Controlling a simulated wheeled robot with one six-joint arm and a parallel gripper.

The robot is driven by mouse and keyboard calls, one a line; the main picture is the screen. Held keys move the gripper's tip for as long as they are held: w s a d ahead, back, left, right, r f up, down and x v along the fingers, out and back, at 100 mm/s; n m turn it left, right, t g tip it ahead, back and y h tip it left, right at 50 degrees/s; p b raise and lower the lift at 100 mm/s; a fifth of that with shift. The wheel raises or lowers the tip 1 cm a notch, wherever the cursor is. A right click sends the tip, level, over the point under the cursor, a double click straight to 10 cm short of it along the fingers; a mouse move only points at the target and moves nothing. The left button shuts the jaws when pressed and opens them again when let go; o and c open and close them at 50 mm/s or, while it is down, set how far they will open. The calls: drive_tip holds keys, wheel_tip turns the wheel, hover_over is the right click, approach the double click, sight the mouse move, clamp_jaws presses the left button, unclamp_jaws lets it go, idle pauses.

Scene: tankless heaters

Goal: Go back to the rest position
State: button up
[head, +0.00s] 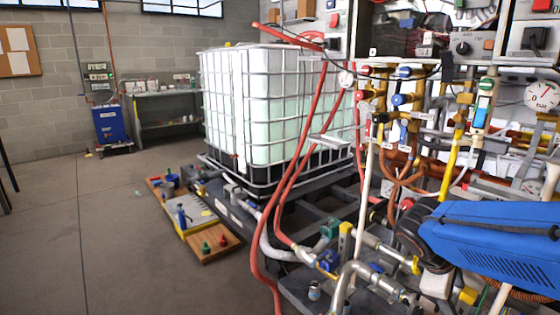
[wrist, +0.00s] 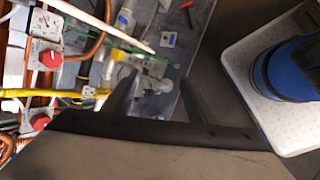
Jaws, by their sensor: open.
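My gripper (wrist: 158,98) shows in the wrist view as two dark fingers, spread apart with a gap between them. Nothing is held between the fingers. Beyond the fingertips are metal pipe fittings (wrist: 154,82) and a grey surface, apart from the fingers as far as I can tell. In the head view my blue arm reaches in from the right edge, in front of the pipework. My fingertips cannot be made out in that view.
Pipework with valves (head: 400,99) and a gauge (head: 541,95) crowds the right side. Red hoses (head: 312,130) hang beside a caged white tank (head: 265,105). A yellow pipe (wrist: 50,92) and red knobs (wrist: 51,59) lie left of my gripper. Open floor (head: 75,240) is at left.

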drive_tip(key=s+a+r+m+t+y, duration=0.1)
drive_tip(key=s+a+m+y, duration=0.2)
drive_tip(key=a, duration=0.3)
drive_tip(key=s+a+r+m+t+y, duration=0.1)
drive_tip(key=s+a+m+t+y, duration=0.1)
drive_tip(key=s+a+m+y, duration=0.1)
drive_tip(key=shift+s+a+m+t+y, duration=0.3)
drive_tip(key=shift+s+a+m, duration=0.5)
drive_tip(key=shift+a+m, duration=0.7)
drive_tip(key=shift+d, duration=0.2)
idle(2.4)
